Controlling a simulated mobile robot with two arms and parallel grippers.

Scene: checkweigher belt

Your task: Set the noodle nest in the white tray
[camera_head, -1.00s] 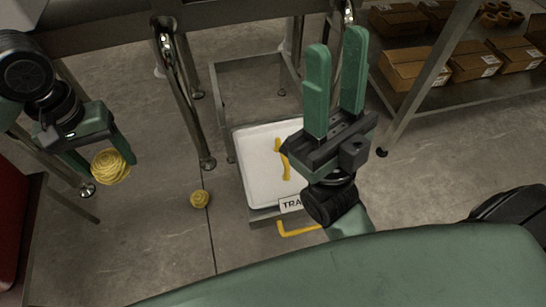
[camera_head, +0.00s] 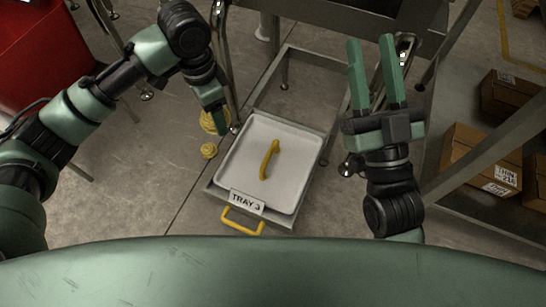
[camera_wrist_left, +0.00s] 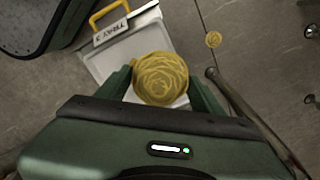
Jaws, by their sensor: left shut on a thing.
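The noodle nest (camera_head: 207,122) is a round yellow coil. My left gripper (camera_head: 216,116) is shut on it, and a finger hides part of it in the head view. In the left wrist view the nest (camera_wrist_left: 160,78) sits between both fingers and overlaps the tray. The white tray (camera_head: 238,160) is a shallow rectangle with a raised rim, in a metal frame labelled TRAY 3. In the head view the held nest appears by its upper left corner. A yellow curved piece (camera_head: 268,160) lies in the tray. My right gripper (camera_head: 371,40) is open and empty, right of the tray.
A second yellow nest (camera_head: 208,151) lies on the floor left of the tray. A yellow handle (camera_head: 242,222) sticks out at the frame's front. Metal legs stand behind. Cardboard boxes (camera_head: 481,160) are on a shelf at right.

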